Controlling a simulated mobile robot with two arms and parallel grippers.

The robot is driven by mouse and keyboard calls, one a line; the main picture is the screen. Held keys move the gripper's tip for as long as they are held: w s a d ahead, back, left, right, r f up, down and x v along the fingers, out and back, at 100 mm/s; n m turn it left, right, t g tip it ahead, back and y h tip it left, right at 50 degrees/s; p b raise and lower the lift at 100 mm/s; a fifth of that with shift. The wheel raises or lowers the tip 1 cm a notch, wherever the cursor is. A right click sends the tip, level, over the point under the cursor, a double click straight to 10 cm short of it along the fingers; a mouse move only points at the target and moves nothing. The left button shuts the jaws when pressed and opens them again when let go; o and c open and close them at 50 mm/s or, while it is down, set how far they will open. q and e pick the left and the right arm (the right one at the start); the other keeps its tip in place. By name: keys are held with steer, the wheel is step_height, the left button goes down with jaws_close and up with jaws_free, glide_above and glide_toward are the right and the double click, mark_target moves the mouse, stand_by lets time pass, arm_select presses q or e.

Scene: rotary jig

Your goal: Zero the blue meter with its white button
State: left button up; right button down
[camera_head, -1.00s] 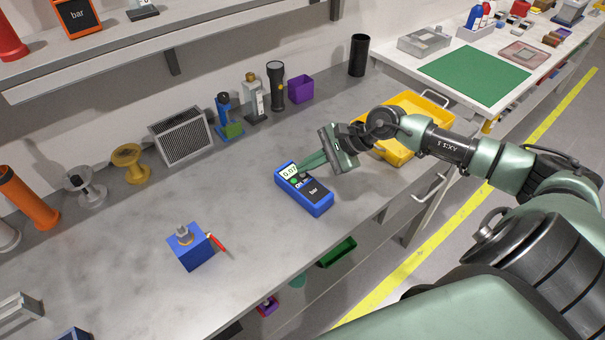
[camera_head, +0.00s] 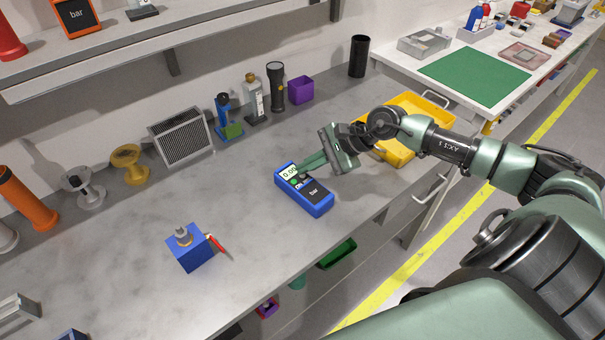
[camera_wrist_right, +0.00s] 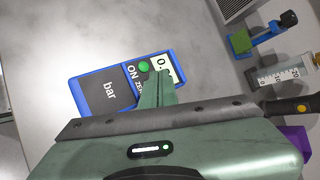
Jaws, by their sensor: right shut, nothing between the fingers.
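The blue meter (camera_head: 312,205) lies on the grey bench, its dark face marked "bar" and its display (camera_head: 289,174) lit. In the right wrist view the meter (camera_wrist_right: 108,93) shows a green button (camera_wrist_right: 144,67) beside "ON", with part of the "ZERO" label below. My right gripper (camera_head: 303,167) is shut and empty, its fingertips over the meter's button area near the display. In the right wrist view the fingertips (camera_wrist_right: 159,80) cover the spot by the zero label and part of the display. The white button is hidden there, and contact cannot be told. My left gripper is out of view.
A blue block (camera_head: 190,250) with a red-handled part stands to the left on the bench. A yellow bin (camera_head: 410,112) is behind my right wrist. A torch (camera_head: 276,88), a purple cup (camera_head: 301,89) and other items line the wall. The bench around the meter is clear.

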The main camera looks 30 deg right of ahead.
steer(key=shift+r, duration=0.45)
steer(key=shift+r, duration=0.1)
step_height(320, 180, up, 6)
steer(key=shift+f+p, duration=0.1)
steer(key=shift+p, duration=0.8)
